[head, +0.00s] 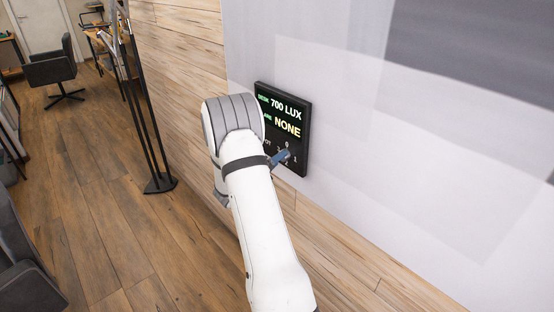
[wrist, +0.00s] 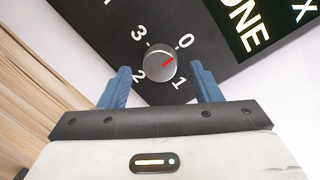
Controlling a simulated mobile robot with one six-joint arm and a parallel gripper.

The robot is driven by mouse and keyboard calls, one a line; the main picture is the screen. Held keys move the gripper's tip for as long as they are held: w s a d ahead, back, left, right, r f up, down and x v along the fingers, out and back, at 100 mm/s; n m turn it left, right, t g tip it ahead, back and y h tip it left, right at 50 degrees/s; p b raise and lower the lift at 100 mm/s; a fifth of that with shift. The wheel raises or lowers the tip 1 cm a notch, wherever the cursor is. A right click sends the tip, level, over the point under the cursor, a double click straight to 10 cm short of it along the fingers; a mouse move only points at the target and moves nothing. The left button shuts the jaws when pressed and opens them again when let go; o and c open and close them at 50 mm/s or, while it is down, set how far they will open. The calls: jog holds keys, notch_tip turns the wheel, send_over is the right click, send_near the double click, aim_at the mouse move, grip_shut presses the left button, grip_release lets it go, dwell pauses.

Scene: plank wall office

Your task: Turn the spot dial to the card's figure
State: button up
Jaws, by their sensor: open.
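The spot dial (wrist: 159,66) is a grey round knob with a red mark, on a black wall panel (head: 300,104). Its figures 0, 1, 2 and 3 stand around it in the wrist view. The red mark points up and right, roughly at the 0. My gripper (wrist: 161,72) has blue fingers, spread open at the left and right of the dial, with no contact visible. In the head view my gripper (head: 280,158) is at the panel's lower part and partly covers the dial area. I cannot make out a separate card.
The panel reads "700 LUX" and "NONE"; my arm hides part of its left side. Pale wall surrounds it, with wood planks below and left. A black stand (head: 160,183) and an office chair (head: 53,70) are at left. The wooden floor between is clear.

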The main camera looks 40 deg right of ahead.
jog(key=shift+w+d, duration=0.1)
jog(key=shift+d, duration=0.6)
